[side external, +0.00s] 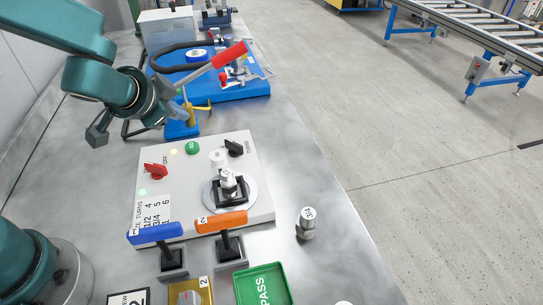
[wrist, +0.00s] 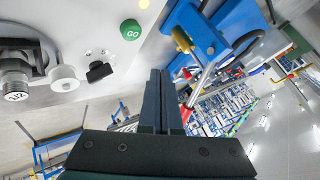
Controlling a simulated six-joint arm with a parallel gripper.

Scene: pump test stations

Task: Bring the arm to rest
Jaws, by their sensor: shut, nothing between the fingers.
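My gripper (wrist: 160,73) is shut and empty in the wrist view, its two dark fingers together. In the side external view my arm reaches in from the upper left, and my gripper (side external: 188,93) is raised above the bench near the blue pump stand. The stand's red lever (side external: 229,55) shows just beyond it. I cannot tell the exact gap between them. The fingertips are hard to make out in the side external view. The control panel (side external: 262,178) lies in front of the gripper, nearer the camera.
The panel carries a green GO button (wrist: 130,29), red and black knobs and a round fixture. Blue (side external: 155,233) and orange (side external: 222,221) levers stand at its near edge. A grey cylinder (side external: 306,222) and green PASS tray (side external: 240,284) are nearby. The bench's right side is mostly clear.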

